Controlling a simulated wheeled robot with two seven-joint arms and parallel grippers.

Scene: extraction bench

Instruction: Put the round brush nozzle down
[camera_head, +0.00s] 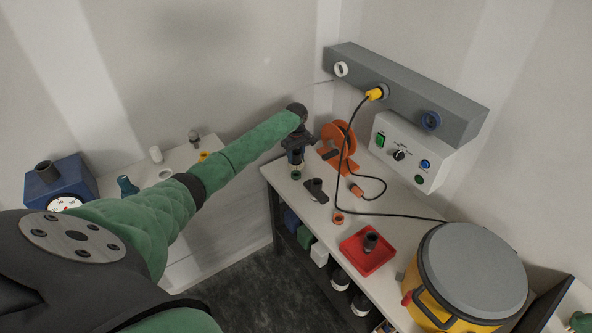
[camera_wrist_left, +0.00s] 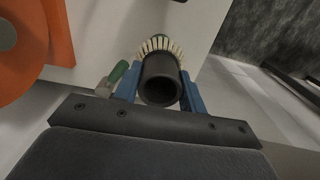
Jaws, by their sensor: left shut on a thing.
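My left gripper (camera_head: 295,159) reaches over the far left corner of the white bench (camera_head: 403,199). In the left wrist view its two blue fingers (camera_wrist_left: 160,92) are shut on the round brush nozzle (camera_wrist_left: 160,80). The nozzle has a dark round tube, its open end facing the camera, and a ring of pale bristles on the far side. In the head view the gripper mostly hides it. I cannot tell whether the bristles touch the bench. My right gripper is not in view.
An orange reel (camera_head: 335,135) stands close right of the gripper. A dark flat nozzle (camera_head: 317,190), orange ring (camera_head: 338,218) and red tray (camera_head: 356,262) with a dark piece (camera_head: 371,241) lie nearer. A yellow-black vacuum (camera_head: 470,270) stands right. A black cable crosses the bench.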

